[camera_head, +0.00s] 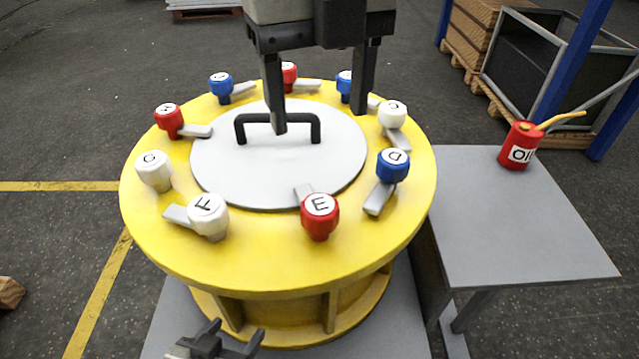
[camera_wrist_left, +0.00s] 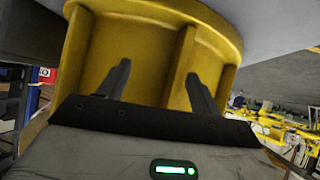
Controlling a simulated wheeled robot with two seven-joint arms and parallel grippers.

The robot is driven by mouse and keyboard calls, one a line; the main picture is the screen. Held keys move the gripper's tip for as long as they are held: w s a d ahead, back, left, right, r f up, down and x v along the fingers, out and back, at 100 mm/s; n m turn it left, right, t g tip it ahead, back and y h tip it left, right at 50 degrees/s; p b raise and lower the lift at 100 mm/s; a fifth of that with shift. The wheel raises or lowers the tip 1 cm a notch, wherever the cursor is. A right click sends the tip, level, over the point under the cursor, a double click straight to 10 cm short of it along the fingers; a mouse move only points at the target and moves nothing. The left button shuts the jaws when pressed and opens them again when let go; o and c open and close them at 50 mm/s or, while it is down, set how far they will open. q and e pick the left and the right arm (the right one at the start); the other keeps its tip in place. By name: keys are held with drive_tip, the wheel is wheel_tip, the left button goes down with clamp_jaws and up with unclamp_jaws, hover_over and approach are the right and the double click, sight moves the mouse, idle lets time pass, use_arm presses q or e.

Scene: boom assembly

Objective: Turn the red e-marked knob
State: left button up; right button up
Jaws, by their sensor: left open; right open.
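The red knob marked E (camera_head: 320,218) stands upright at the near rim of the round yellow housing (camera_head: 270,262). A grey lever beside it points up and slightly left, toward the central plate. My left gripper (camera_head: 236,334) is open at the lower front of the housing, below and left of the E knob. In the left wrist view its empty fingers (camera_wrist_left: 158,85) face the yellow base. The knobs are not visible there.
Other lettered knobs ring the housing, including white F (camera_head: 208,216) and blue D (camera_head: 393,166) beside E. A black handle (camera_head: 278,120) crosses the grey plate (camera_head: 225,172). A grey side table (camera_head: 500,230) with a red oil can (camera_head: 521,146) stands right.

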sight(320, 204)
drive_tip(key=f, duration=0.9)
drive_tip(key=f+p, duration=0.1)
drive_tip(key=f, duration=0.4)
drive_tip(key=shift+s+f, duration=0.2)
drive_tip(key=shift+s, duration=0.05)
drive_tip(key=c, duration=1)
